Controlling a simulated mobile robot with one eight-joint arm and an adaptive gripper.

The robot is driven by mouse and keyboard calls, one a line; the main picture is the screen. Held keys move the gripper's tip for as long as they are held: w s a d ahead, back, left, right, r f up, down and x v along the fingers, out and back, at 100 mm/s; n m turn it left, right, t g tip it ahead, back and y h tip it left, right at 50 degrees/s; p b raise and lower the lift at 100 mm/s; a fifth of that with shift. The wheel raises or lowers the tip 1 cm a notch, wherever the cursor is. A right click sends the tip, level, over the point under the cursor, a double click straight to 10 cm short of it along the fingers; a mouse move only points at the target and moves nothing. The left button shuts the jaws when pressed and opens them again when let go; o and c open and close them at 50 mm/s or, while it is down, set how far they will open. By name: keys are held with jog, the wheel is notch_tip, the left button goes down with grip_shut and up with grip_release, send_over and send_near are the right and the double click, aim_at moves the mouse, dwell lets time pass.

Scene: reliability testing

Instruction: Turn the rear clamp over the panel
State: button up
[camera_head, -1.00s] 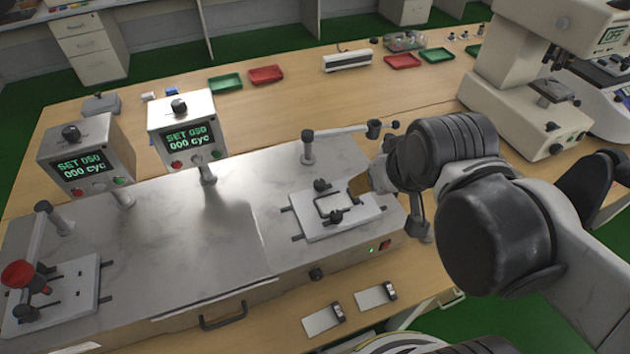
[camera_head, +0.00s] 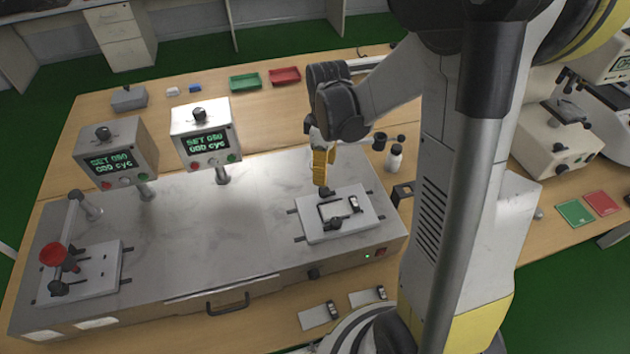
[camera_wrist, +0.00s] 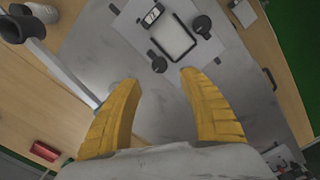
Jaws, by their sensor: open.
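The panel (camera_head: 337,210) is a light grey plate inside a dark frame on the white fixture plate (camera_head: 365,222). The front clamp (camera_head: 333,223) is at the panel's near edge, also seen in the wrist view (camera_wrist: 202,25). My gripper (camera_head: 321,183) points down just above the rear clamp. Its yellow fingers are apart and empty in the wrist view (camera_wrist: 160,78).
A post with a swing arm stands behind the fixture, partly hidden in the head view; its arm (camera_wrist: 70,72) lies left of my fingers. A white bottle (camera_head: 394,158) stands right of the tester. Two spare panels (camera_head: 318,316) lie in front.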

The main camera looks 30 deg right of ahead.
aim_at(324, 189)
notch_tip(324, 189, down, 9)
jog(key=shift+r+b, duration=0.1)
jog(key=shift+b, duration=1.05)
grip_shut()
